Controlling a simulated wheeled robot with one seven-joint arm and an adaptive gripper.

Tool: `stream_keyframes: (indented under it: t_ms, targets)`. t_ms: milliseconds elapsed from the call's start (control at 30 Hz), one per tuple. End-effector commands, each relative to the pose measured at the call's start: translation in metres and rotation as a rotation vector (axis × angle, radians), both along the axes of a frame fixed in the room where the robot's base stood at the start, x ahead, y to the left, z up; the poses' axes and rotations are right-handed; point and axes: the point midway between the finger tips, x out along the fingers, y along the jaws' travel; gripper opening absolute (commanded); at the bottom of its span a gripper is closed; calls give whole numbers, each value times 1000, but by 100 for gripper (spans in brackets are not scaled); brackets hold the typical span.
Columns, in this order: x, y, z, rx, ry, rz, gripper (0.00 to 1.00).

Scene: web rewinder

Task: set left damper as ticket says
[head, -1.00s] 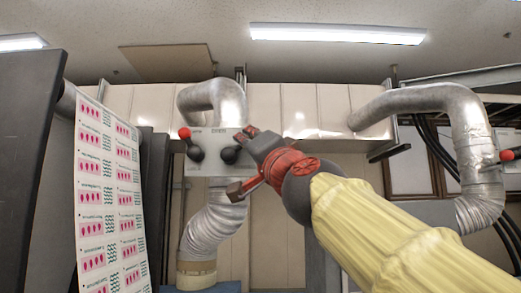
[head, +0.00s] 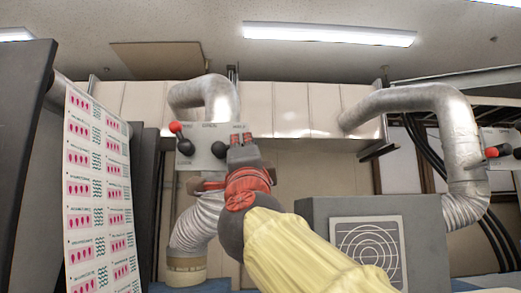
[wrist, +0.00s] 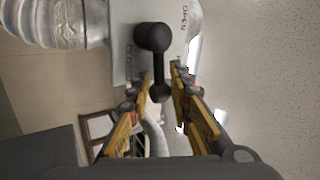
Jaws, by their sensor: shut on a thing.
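The left damper is a pale plate (head: 207,163) on the left silver duct (head: 208,98). A lever with a red ball (head: 176,127) tilts up and left from a black hub at the plate's left side. No ticket can be made out.
A printed label web (head: 98,190) hangs at the left beside a dark panel (head: 25,140). A grey box with a circle-patterned panel (head: 368,250) stands low right of my arm. Another duct (head: 460,130) with a red-tipped lever (head: 492,152) is at the far right.

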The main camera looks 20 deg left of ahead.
Motion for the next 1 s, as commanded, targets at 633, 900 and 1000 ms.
stream_keyframes:
  t_ms: [633,900,1000]
  targets:
    - [1,2,-11,153,53,0,0]
    - [2,2,-13,152,54,-1,22]
    - [2,3,-13,152,54,0,27]
